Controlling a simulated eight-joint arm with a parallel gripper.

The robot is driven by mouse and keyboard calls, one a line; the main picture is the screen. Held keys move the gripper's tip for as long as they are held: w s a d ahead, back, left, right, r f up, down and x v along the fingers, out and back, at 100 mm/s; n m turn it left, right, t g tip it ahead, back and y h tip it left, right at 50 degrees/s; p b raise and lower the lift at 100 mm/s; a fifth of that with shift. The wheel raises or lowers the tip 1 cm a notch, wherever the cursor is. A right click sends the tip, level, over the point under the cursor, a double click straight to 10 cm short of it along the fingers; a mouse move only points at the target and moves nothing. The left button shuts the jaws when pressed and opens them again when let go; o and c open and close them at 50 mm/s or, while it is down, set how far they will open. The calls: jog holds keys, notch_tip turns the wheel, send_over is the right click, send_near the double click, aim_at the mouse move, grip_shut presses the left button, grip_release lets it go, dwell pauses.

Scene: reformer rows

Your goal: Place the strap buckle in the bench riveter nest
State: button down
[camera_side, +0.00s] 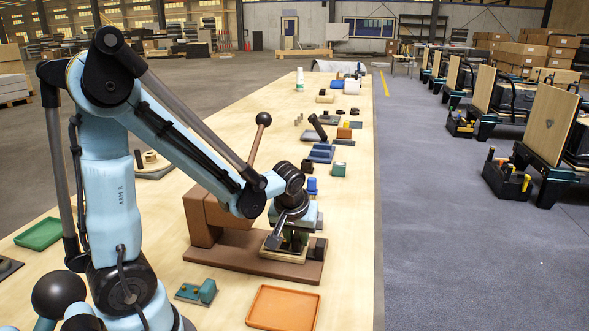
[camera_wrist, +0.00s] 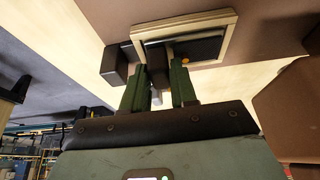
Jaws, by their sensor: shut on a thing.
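My gripper (camera_side: 293,238) points down at the bench riveter (camera_side: 238,243), a brown machine with a ball-topped lever. In the wrist view its two green fingers (camera_wrist: 158,80) are shut on a small dark piece, which I take to be the strap buckle (camera_wrist: 156,57). The fingers partly hide it. The nest (camera_wrist: 228,22) is a cream square frame with a dark inside, on the riveter's brown base; it also shows in the side view (camera_side: 268,253). The buckle overlaps the nest's near edge in the wrist view. I cannot tell whether it touches the nest floor.
A dark block (camera_wrist: 112,66) stands beside the nest. An orange tray (camera_side: 284,308) and a green fixture (camera_side: 198,291) lie in front of the riveter. A green tray (camera_side: 40,234) is at the left. Several small fixtures line the bench behind; its right edge is close to the riveter.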

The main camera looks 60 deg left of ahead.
jog(key=shift+f, duration=0.15)
jog(key=c, duration=0.9)
grip_release()
jog(key=v, duration=1.2)
jog(key=d+m+t+h, duration=0.1)
jog(key=d+m, duration=0.1)
jog(key=m, duration=0.1)
jog(key=s+d+f+m+t+h, duration=0.1)
jog(key=d+m, duration=0.1)
jog(key=m, duration=0.1)
jog(key=s+d+m+t+h, duration=0.1)
jog(key=d+m+t, duration=0.1)
jog(key=d+m, duration=0.1)
jog(key=shift+f, duration=0.35)
